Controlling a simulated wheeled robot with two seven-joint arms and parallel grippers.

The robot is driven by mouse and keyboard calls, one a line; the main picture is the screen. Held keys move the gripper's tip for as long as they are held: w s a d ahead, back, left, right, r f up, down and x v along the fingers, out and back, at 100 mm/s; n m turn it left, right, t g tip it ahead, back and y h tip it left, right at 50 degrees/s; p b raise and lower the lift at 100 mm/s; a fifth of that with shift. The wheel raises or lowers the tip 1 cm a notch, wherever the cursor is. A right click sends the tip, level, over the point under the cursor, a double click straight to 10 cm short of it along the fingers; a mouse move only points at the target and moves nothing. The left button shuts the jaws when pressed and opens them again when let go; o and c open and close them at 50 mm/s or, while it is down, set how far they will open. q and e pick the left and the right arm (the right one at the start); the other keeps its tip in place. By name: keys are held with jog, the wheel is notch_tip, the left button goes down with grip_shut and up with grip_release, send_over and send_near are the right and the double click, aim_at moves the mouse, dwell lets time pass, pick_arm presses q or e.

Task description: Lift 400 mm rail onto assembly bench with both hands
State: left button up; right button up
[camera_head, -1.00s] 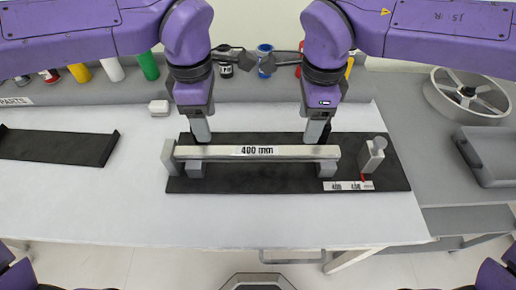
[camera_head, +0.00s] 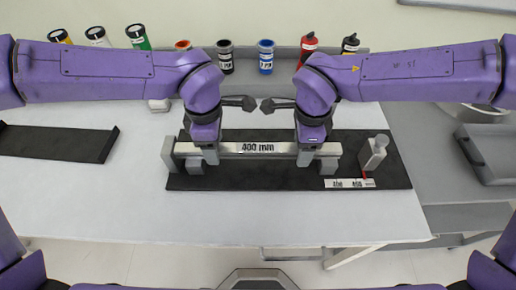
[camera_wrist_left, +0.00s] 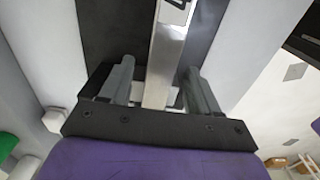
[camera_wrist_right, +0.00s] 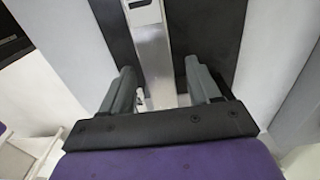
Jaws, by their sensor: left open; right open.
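The 400 mm rail (camera_head: 257,148) is a pale metal bar with a "400 mm" label. It lies level across two grey supports on a black base plate (camera_head: 250,180) on the bench. My left gripper (camera_head: 209,157) is at the rail's left part, and my right gripper (camera_head: 306,158) is at its right part. In the left wrist view the open fingers (camera_wrist_left: 155,88) stand on both sides of the rail (camera_wrist_left: 165,60), with gaps. In the right wrist view the open fingers (camera_wrist_right: 163,88) also straddle the rail (camera_wrist_right: 153,50), apart from it.
A grey stop block (camera_head: 373,152) with a small red pointer stands at the plate's right end. A black tray (camera_head: 60,142) lies at the left of the white bench top (camera_head: 90,195). Several coloured bottles (camera_head: 266,58) line the back. The bench front is clear.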

pick_arm(q)
grip_shut()
pick_arm(e)
grip_shut()
pick_arm(q)
jog(key=shift+r, duration=0.15)
pick_arm(e)
jog(key=shift+r, duration=0.15)
